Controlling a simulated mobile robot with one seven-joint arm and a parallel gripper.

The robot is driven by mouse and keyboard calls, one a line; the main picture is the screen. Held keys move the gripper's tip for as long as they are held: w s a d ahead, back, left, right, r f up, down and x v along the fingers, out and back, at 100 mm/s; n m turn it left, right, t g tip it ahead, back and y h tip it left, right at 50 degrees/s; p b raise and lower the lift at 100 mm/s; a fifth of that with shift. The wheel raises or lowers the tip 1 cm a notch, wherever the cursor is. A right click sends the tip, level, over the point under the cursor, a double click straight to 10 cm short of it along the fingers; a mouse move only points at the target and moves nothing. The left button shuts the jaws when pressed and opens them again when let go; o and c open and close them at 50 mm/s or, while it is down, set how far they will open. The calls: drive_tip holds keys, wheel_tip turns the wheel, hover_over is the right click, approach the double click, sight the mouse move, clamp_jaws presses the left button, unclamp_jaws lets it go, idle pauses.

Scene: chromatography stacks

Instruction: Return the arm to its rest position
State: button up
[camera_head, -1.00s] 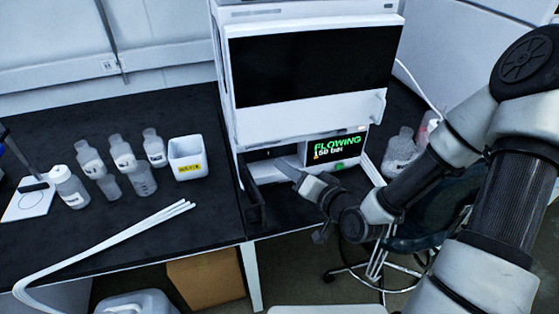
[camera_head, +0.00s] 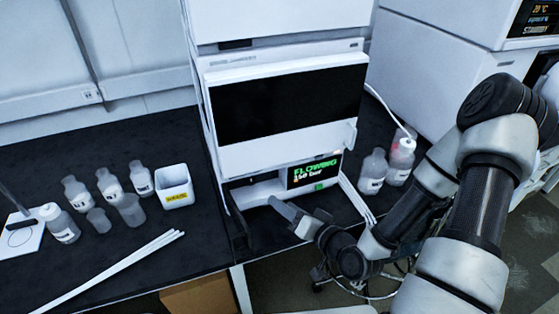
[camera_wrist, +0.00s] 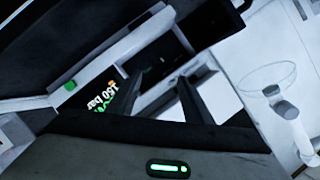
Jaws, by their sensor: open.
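My arm comes in from the right in the head view, bent at the elbow, with my gripper (camera_head: 284,208) low in front of the chromatography stack. The gripper points up and left toward the open bay under the stack's dark panel (camera_head: 290,105). In the wrist view my gripper (camera_wrist: 160,88) shows two dark fingers apart, with nothing seen between them. A lit screen (camera_head: 315,172) reading "FLOWING 150 bar" is close to the gripper; it also shows tilted in the wrist view (camera_wrist: 103,100). I cannot tell whether the fingers touch the stack.
Several bottles (camera_head: 110,185), a white box (camera_head: 174,186) and white tubing (camera_head: 120,265) are on the black bench at left. More bottles (camera_head: 373,172) stand right of the stack, near my forearm. A white instrument (camera_head: 430,65) stands behind. Open floor lies at right.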

drive_tip(key=w+d+r+n+g+h+p, duration=0.2)
drive_tip(key=d+r+n+g+h+p, duration=0.15)
drive_tip(key=d+r+n+h, duration=0.35)
drive_tip(key=s+d+r+m+g+h, duration=0.25)
drive_tip(key=d+r, duration=0.25)
drive_tip(key=r, duration=0.5)
drive_tip(key=s+a+r+m+g+y+p, duration=0.1)
drive_tip(key=s+a+r+p, duration=0.2)
drive_tip(key=s+r, duration=1.3)
drive_tip(key=shift+s+a+m+y, duration=0.35)
drive_tip(key=shift+s+a, duration=0.15)
drive_tip(key=shift+s, duration=0.15)
drive_tip(key=shift+r, duration=0.1)
